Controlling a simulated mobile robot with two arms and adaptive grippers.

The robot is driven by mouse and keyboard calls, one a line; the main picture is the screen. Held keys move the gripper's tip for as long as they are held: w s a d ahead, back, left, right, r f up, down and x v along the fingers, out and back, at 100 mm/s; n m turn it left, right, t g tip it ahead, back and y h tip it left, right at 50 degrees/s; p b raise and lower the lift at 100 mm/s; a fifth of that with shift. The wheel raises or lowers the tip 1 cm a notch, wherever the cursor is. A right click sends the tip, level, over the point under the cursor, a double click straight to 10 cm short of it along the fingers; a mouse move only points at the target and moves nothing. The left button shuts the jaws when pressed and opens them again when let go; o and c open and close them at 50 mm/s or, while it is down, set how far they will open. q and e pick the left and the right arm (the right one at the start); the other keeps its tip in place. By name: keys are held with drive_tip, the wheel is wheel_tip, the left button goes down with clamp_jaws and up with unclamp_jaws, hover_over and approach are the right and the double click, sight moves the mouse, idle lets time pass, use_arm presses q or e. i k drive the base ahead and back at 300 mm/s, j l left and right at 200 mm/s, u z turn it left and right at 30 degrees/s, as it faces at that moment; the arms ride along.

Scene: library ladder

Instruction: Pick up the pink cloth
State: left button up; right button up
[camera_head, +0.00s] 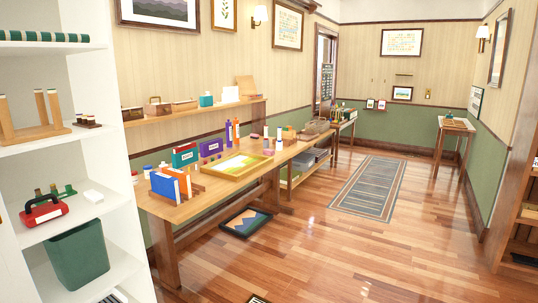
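I cannot make out a pink cloth anywhere in the head view. Neither of my grippers shows in this view. The long wooden table (207,191) along the left wall holds books, bottles and a shallow wooden tray (212,172) with a yellowish inside. The things at the far end of the table are too small to tell apart clearly.
A white shelf unit (118,150) stands close at the left, with a red case (43,211) and a green bin (77,254). A striped rug (370,187) lies farther back.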

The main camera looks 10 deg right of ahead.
sight(266, 151)
drive_tip(key=i+l+z, duration=0.3)
drive_tip(key=i+z, duration=0.3)
drive_tip(key=i+l+z, duration=0.3)
drive_tip(key=i+z, duration=0.15)
drive_tip(key=i, duration=0.5)
drive_tip(key=i+z, duration=0.45)
drive_tip(key=i, duration=0.5)
drive_tip(key=i+j+u, duration=0.1)
drive_tip(key=i+u, duration=0.2)
drive_tip(key=i, duration=0.25)
drive_tip(key=i+l+u, duration=0.1)
drive_tip(key=i+u, duration=0.15)
drive_tip(key=i, duration=0.3)
drive_tip(key=i+l+u, duration=0.15)
drive_tip(key=i+u, duration=0.15)
drive_tip(key=i, duration=0.3)
drive_tip(key=i+l+u, duration=0.3)
drive_tip(key=i, duration=0.25)
